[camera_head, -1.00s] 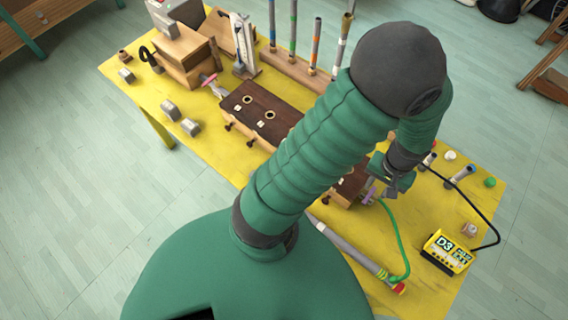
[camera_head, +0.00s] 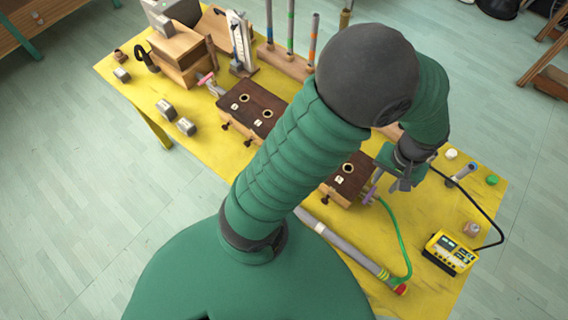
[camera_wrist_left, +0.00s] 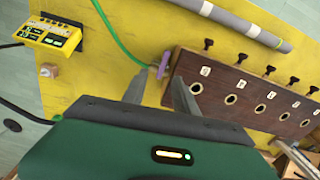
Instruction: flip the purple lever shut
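The purple lever (camera_head: 370,195) sticks out at the right end of the dark brown wooden box (camera_head: 352,172), beside a green hose. In the left wrist view the purple lever (camera_wrist_left: 163,64) stands at the box's (camera_wrist_left: 240,92) end, just beyond the gap between my fingers. My left gripper (camera_head: 400,184) is to the right of the lever, close to it. In the wrist view my left gripper (camera_wrist_left: 163,77) has its fingers apart with nothing between them; I see no clear contact with the lever. My right gripper is not in view.
A green hose (camera_head: 397,232) runs from the lever end to a grey tube (camera_head: 345,242). A yellow device (camera_head: 450,252) with a black cable sits at the right. A pink lever (camera_head: 206,79) is at the box's far end. My arm hides the box's middle.

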